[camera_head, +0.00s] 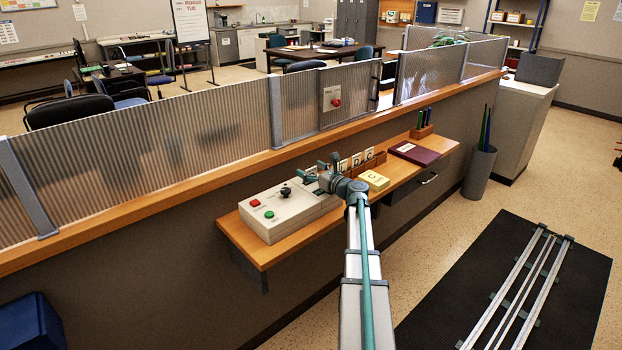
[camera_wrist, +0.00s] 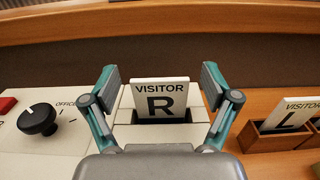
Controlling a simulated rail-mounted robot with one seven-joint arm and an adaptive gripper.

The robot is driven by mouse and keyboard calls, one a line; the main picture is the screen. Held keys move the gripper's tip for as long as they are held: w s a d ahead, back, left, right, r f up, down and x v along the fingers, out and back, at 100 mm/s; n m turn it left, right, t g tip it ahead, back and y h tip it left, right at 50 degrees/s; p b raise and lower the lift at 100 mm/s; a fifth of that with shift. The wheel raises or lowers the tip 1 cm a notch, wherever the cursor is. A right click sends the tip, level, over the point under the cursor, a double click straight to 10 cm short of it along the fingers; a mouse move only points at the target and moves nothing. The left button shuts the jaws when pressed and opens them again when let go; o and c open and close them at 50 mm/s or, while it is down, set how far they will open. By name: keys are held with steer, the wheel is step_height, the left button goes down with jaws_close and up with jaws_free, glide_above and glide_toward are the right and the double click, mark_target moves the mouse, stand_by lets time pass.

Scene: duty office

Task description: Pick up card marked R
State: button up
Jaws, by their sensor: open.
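The card marked R (camera_wrist: 160,94) is white, with "VISITOR" above a large black R. In the wrist view it stands upright in a dark slot in the cream control box (camera_wrist: 60,95). My gripper (camera_wrist: 160,82) is open, one finger on each side of the card, with visible gaps between fingers and card. In the head view my gripper (camera_head: 328,170) is over the right end of the control box (camera_head: 283,215); I cannot make out the R card there.
A black knob (camera_wrist: 38,120) and a red button (camera_wrist: 7,104) are to the left. A yellow block (camera_head: 374,181) and a maroon book (camera_head: 414,153) lie on the shelf. The counter panel rises behind.

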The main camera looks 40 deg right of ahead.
steer(key=c, duration=1)
steer(key=shift+o, duration=0.2)
steer(key=shift+r, duration=0.1)
